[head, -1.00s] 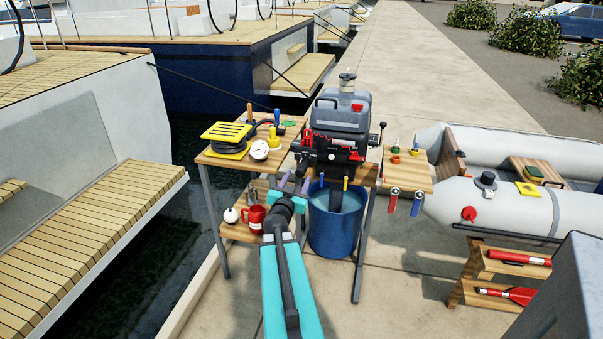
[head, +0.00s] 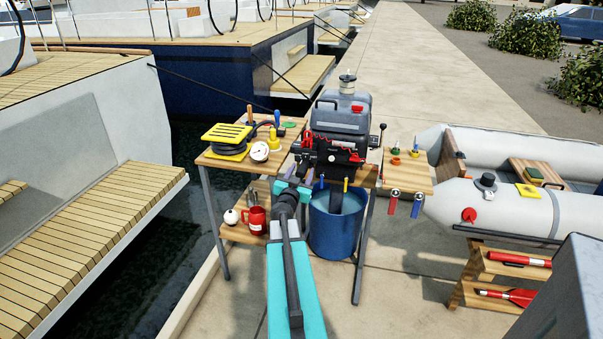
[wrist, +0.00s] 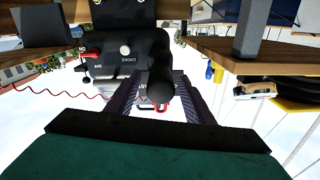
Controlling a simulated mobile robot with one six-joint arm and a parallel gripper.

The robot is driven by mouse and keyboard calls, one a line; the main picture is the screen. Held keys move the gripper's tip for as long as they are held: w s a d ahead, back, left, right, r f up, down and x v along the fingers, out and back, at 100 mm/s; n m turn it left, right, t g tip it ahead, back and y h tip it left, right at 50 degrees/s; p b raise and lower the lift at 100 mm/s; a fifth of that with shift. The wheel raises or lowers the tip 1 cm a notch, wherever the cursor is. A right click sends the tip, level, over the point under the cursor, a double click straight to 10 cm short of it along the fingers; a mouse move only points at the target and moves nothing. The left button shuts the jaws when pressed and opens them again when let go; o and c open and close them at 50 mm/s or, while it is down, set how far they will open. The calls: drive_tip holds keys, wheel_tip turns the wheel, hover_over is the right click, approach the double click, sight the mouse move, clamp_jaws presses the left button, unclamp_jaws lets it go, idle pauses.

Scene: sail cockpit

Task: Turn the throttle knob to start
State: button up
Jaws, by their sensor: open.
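The outboard motor (head: 341,118), dark grey with a black and red front panel, is mounted on the stand in the head view. My gripper (head: 297,179) is at the panel's lower left. In the wrist view my gripper (wrist: 158,98) is open, with one finger on each side of a black rounded knob (wrist: 158,78), apparently the throttle knob. I cannot tell whether the fingers touch it. A partly covered label and a red part show just beyond the knob. The black panel (wrist: 135,65) bears a CHOKE label and a pale round button.
A wooden side table (head: 222,160) at left holds a yellow-topped coil and a gauge. A red mug (head: 256,219) stands on the shelf below. A blue bucket (head: 335,232) is under the motor. A grey inflatable boat (head: 480,205) lies at right.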

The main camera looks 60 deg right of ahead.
drive_tip(key=c, duration=1)
drive_tip(key=shift+c, duration=0.2)
drive_tip(key=shift+m, duration=0.5)
drive_tip(key=m, duration=0.3)
drive_tip(key=shift+f+b, duration=0.1)
drive_tip(key=shift+b, duration=0.3)
drive_tip(key=shift+m+b, duration=0.55)
drive_tip(key=shift+m, duration=1.45)
drive_tip(key=o, duration=1)
